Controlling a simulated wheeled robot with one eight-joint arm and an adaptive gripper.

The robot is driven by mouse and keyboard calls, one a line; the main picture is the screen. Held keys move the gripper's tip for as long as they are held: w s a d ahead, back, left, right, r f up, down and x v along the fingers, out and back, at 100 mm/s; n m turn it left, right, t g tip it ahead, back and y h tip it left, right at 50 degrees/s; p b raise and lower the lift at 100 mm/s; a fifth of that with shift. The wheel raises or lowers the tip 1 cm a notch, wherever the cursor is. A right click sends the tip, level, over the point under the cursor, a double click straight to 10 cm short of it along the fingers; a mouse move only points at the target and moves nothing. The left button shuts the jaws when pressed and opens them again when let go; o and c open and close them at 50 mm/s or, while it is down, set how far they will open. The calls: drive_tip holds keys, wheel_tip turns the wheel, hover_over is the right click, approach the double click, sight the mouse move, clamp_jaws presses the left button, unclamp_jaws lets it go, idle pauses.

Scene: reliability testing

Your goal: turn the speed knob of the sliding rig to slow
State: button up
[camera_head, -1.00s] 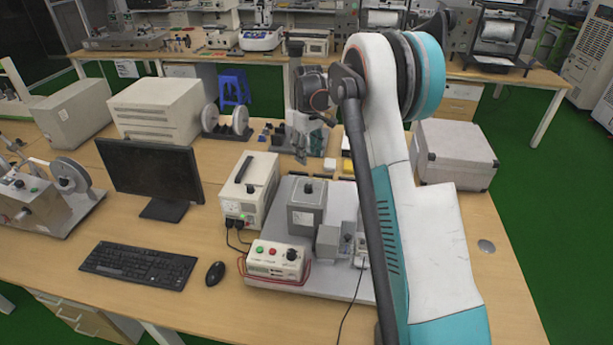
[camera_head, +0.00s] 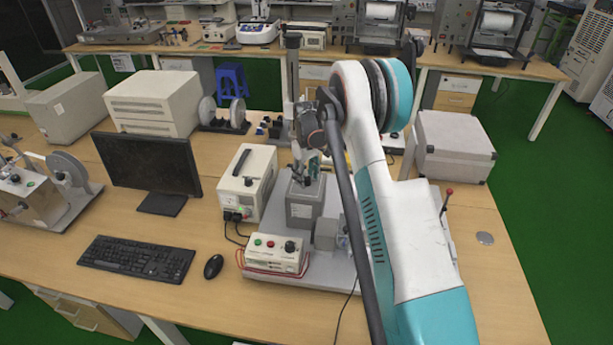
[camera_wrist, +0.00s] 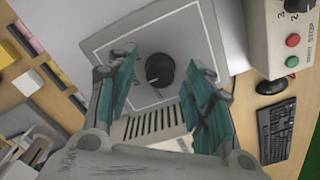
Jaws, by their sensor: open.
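The sliding rig stands on a grey baseplate (camera_head: 262,284) on the desk. Its grey box (camera_head: 303,208) has a black knob on top, (camera_wrist: 160,70) in the wrist view, with a pale pointer line. My gripper (camera_head: 306,168) is over this box, fingers pointing down. In the wrist view my gripper (camera_wrist: 158,74) is open, its teal fingers on either side of the knob; contact cannot be told. A white control box (camera_head: 273,262) in front carries another black knob (camera_head: 290,247) and red and green buttons. Numbers show beside that knob (camera_wrist: 298,6) in the wrist view.
A cream power unit (camera_head: 248,190) stands close left of the grey box. The monitor (camera_head: 150,165), keyboard (camera_head: 138,259) and mouse (camera_head: 213,266) are farther left. A red-tipped lever (camera_head: 448,196) and a grey case (camera_head: 452,150) are on the right.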

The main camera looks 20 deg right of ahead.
drive_tip(key=c, duration=1.1)
drive_tip(key=shift+f+n+b, duration=0.15)
drive_tip(key=shift+n+b, duration=0.75)
drive_tip(key=shift+n, duration=0.3)
drive_tip(key=n+b, duration=0.2)
drive_tip(key=n, duration=0.1)
drive_tip(key=n+b, duration=0.2)
drive_tip(key=n, duration=0.4)
drive_tip(key=shift+n, duration=0.3)
